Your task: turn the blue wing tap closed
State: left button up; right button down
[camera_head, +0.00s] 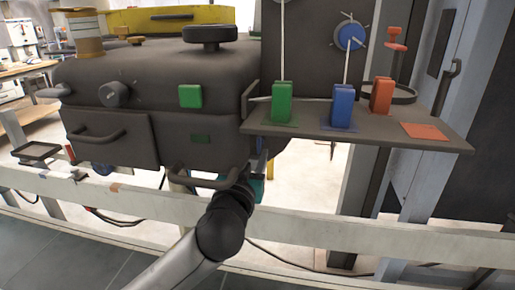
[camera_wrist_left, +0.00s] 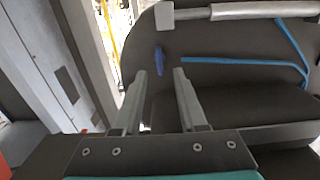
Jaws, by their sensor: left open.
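The blue wing tap (camera_wrist_left: 159,57) shows in the left wrist view as a small, narrow, upright blue piece on a dark surface. I cannot make it out in the head view, and I cannot tell its exact turn. My left gripper (camera_wrist_left: 160,74) is open, its two fingers apart and pointing toward the tap. The tap appears beyond the fingertips, in line with the gap, with nothing gripped. In the head view my left gripper (camera_head: 260,167) is partly hidden under the dark machine's right end. My right gripper is in neither view.
The dark machine body (camera_head: 160,90) has a low bar handle (camera_head: 205,182) close to my left wrist. A shelf (camera_head: 300,130) with green, blue and orange blocks juts out right. A pale rail (camera_head: 330,231) crosses in front. The wrist view shows a grey bar (camera_wrist_left: 240,11) and blue line (camera_wrist_left: 235,61).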

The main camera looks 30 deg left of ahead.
aim_at(258, 145)
pick_arm(q)
jog(key=x, duration=0.4)
jog(key=shift+w+a+b, duration=0.1)
jog(key=shift+w+b, duration=0.2)
jog(key=shift+w, duration=0.1)
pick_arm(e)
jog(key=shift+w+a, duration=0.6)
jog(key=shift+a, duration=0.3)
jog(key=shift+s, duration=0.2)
pick_arm(q)
jog(key=shift+c, duration=1.4)
grip_shut()
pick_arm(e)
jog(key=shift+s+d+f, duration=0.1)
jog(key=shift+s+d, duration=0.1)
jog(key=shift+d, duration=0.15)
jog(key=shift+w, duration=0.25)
